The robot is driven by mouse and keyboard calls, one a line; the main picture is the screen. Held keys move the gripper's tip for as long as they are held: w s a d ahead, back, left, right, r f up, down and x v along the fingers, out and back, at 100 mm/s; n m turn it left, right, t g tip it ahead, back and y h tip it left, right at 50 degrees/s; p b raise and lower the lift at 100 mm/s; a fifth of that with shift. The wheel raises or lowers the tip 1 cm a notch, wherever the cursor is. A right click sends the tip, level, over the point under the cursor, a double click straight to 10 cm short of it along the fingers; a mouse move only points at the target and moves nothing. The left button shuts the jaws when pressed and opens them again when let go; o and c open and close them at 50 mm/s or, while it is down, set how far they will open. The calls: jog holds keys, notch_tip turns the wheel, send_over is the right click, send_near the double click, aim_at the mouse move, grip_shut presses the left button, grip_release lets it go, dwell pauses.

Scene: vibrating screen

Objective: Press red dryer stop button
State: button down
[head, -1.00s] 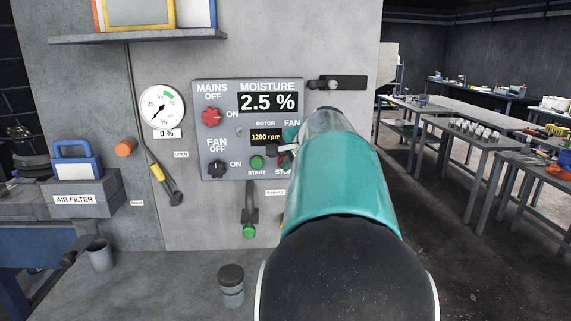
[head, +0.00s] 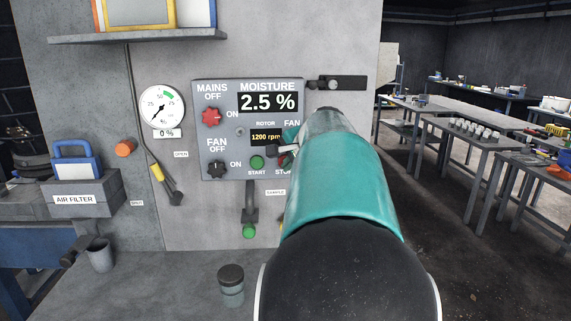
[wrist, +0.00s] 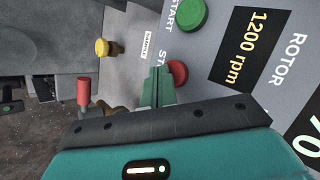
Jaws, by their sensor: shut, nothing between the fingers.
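The red stop button (wrist: 178,72) is on the grey control panel (head: 222,102), beside the green start button (wrist: 191,14). In the head view the green start button (head: 257,162) is clear, and a bit of the red stop button (head: 283,160) shows beside my gripper. My gripper (head: 274,150) is shut and empty, in front of the panel. In the wrist view the shut fingers (wrist: 158,84) overlap the left edge of the red button. I cannot tell whether they touch it. The display reads 1200 rpm (head: 265,137).
The panel also carries a red mains knob (head: 212,117) and a black fan knob (head: 217,169). A lever with a green end (head: 249,231) hangs below the panel. A grey lidded jar (head: 231,285) stands on the surface below. My arm hides the panel's right side.

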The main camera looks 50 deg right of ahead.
jog(key=shift+s+a, duration=0.3)
jog(key=shift+a, duration=0.05)
jog(key=shift+s+a, duration=1.65)
jog(key=shift+a, duration=0.25)
